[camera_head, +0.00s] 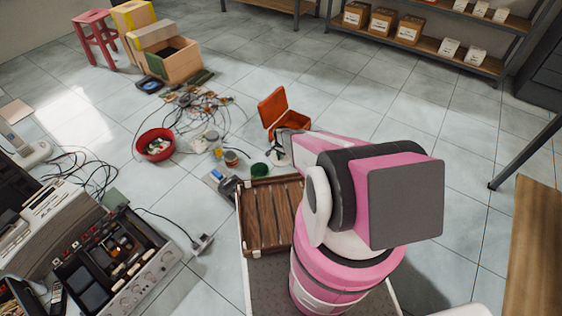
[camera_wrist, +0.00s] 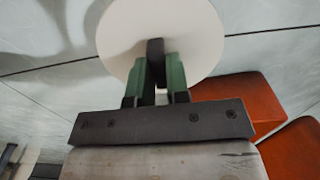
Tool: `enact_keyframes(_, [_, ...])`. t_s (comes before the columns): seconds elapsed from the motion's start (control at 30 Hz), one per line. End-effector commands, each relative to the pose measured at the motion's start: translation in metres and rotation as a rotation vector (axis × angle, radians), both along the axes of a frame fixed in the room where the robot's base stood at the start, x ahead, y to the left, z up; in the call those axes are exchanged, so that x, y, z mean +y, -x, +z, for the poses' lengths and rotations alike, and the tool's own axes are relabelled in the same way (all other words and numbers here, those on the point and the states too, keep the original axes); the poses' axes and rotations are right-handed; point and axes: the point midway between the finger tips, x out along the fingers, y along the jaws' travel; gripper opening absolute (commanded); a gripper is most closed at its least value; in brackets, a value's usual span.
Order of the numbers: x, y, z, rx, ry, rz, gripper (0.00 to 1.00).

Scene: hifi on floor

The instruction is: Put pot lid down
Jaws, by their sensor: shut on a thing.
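The pot lid (camera_wrist: 193,28) is a round white disc with a dark knob in the wrist view. My gripper (camera_wrist: 157,65) has green fingers and is shut on the lid's knob. Pale floor tiles lie beyond the lid, with soft shadows at upper left; the gap between lid and floor cannot be judged. In the head view my arm reaches toward the floor beside the open orange box (camera_head: 287,115). My arm hides most of the gripper there, and the lid is not clear. No pot can be made out.
The orange box also shows right of my fingers in the wrist view (camera_wrist: 235,100). Left of my arm are a green round container (camera_head: 260,170), small jars, a red bowl (camera_head: 155,145) and tangled cables (camera_head: 195,105). A slatted wooden crate (camera_head: 268,215) sits close in front. Floor behind the orange box is clear.

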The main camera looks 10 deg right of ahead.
Motion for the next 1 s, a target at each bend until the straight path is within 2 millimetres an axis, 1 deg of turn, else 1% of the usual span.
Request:
enact_keyframes(0.03, [0.0,-0.002,-0.009,0.0,0.0,0.0,0.0])
enact_keyframes(0.23, [0.0,-0.001,-0.025,0.0,0.0,0.0,0.0])
enact_keyframes(0.4, [0.0,-0.001,-0.048,0.0,0.0,0.0,0.0])
enact_keyframes(0.47, [0.0,-0.001,-0.051,0.0,0.0,0.0,0.0])
enact_keyframes(0.67, [0.0,0.0,-0.05,-0.001,0.0,0.0,0.0])
enact_keyframes(0.8, [0.0,0.0,-0.053,-0.001,-0.001,-0.001,0.0])
enact_keyframes(0.83, [0.0,0.0,-0.053,-0.001,-0.001,-0.001,0.19])
enact_keyframes(0.87, [0.0,0.0,-0.053,-0.001,0.0,0.0,0.29])
enact_keyframes(0.9, [0.0,0.0,-0.053,-0.001,0.0,0.0,0.42])
enact_keyframes(1.0, [0.0,0.0,-0.053,-0.001,0.0,0.0,0.42])
